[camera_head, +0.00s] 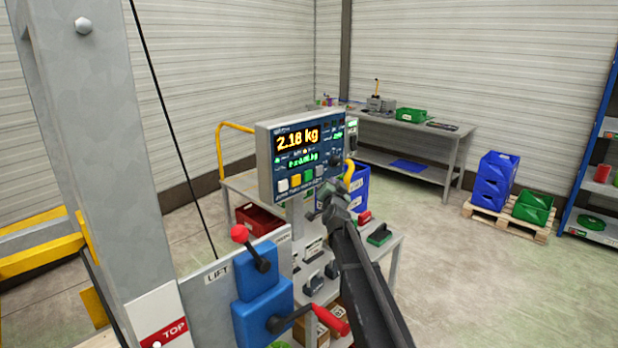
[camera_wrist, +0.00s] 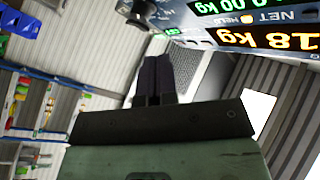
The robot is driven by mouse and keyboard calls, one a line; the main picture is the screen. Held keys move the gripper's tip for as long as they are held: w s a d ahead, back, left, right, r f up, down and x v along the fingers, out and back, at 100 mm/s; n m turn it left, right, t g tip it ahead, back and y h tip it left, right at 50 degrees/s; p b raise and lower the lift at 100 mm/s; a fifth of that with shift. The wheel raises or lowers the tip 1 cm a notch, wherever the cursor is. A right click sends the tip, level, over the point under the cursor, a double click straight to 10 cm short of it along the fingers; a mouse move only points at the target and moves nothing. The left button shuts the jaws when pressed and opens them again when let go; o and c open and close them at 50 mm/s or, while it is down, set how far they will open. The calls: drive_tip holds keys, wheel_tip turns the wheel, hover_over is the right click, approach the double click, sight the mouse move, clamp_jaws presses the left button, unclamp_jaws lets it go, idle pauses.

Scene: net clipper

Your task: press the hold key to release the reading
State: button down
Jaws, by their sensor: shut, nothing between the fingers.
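The scale indicator (camera_head: 265,165) faces me in the head view, showing 2.18 kg in orange. In the wrist view the indicator's display (camera_wrist: 290,14) is partly cut off, with a yellow lamp lit by the word HELD. My gripper (camera_wrist: 157,62) is shut and empty. In the head view it is by the panel's lower right, largely hidden by my arm; contact cannot be told.
A black knob (camera_head: 336,160) sits at the panel's right. The cart (camera_head: 240,186) below carries a red bin (camera_head: 258,219) and small items. A lift control with red-knobbed levers (camera_head: 240,234) stands in front. A workbench (camera_head: 440,132) and blue crates (camera_head: 490,185) are behind.

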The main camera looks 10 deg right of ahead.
sight(314, 177)
drive_tip(key=w+a, duration=0.4)
drive_tip(key=w, duration=0.1)
drive_tip(key=shift+w+a, duration=0.1)
idle(2.0)
drive_tip(key=shift+w+a, duration=0.2)
drive_tip(key=shift+w, duration=0.05)
drive_tip(key=shift+w+a, duration=0.25)
drive_tip(key=shift+w, duration=0.05)
idle(0.7)
drive_tip(key=shift+s+d, duration=0.5)
drive_tip(key=shift+s, duration=0.15)
drive_tip(key=s+d, duration=0.1)
drive_tip(key=s, duration=0.1)
drive_tip(key=s+d, duration=0.2)
idle(0.5)
